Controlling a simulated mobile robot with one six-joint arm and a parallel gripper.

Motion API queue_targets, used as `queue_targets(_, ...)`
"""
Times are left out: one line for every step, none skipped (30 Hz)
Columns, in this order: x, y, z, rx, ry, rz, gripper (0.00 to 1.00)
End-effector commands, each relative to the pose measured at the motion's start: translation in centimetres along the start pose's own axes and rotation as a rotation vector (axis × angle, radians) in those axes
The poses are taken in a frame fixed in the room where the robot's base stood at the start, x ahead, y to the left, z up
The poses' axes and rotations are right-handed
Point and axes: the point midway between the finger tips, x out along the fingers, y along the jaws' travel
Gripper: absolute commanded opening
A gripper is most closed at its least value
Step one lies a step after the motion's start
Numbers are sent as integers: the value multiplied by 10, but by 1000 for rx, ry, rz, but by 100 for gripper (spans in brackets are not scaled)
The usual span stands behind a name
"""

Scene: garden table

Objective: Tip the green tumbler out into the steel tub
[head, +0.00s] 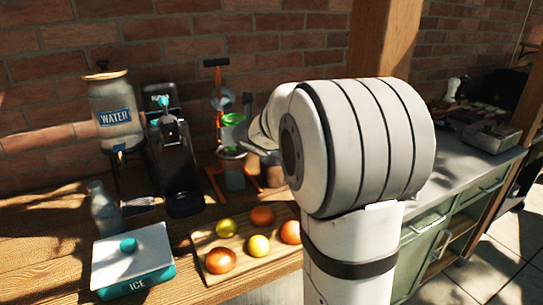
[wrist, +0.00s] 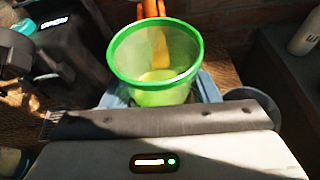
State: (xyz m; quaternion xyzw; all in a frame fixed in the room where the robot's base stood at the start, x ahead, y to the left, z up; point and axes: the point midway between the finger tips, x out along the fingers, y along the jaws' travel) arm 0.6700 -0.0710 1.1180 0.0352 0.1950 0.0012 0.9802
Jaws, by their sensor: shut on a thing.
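The green tumbler (wrist: 122,68) is see-through with a bright green rim and holds a pale yellow-green liquid. My gripper (wrist: 158,92) is shut around it, with a blue-grey finger at either side. The tumbler looks roughly upright. In the head view, a green cup shape that looks like the tumbler (head: 232,120) shows in front of the orange-framed press; my arm hides most of the gripper. A round grey rim (wrist: 262,97) shows to the right of the tumbler in the wrist view, partly covered by my gripper. I cannot tell whether it is the steel tub.
An orange-framed press (head: 216,178) and a black machine (head: 176,150) stand by the brick wall. A water dispenser (head: 115,110) is at left. A board (head: 208,252) with several fruits and an ice box (head: 135,262) lie nearer. A grey counter (head: 450,170) extends at right.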

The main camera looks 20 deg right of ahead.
Motion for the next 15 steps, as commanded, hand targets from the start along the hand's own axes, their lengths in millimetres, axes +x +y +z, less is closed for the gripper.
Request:
queue_targets(-4,-2,8,21,1,6,31)
queue_targets(-4,-3,9,34,1,11,31)
queue_targets(-5,-4,11,54,1,19,31)
queue_targets(-5,-5,12,69,2,25,31)
queue_targets(-6,-6,13,85,2,32,31)
queue_targets(-6,-7,14,110,2,41,31)
queue_targets(-6,-9,13,128,2,48,31)
queue_targets(-4,-10,11,146,3,56,31)
queue_targets(-4,-12,8,171,3,65,31)
queue_targets(-4,-13,8,190,3,72,31)
queue_targets(-3,-15,7,207,2,80,31)
queue_targets(-3,-17,6,230,2,90,31)
queue_targets(-3,-18,6,248,2,97,31)
queue_targets(-2,-19,5,268,2,104,31)
queue_targets(-4,-21,8,291,1,115,31)
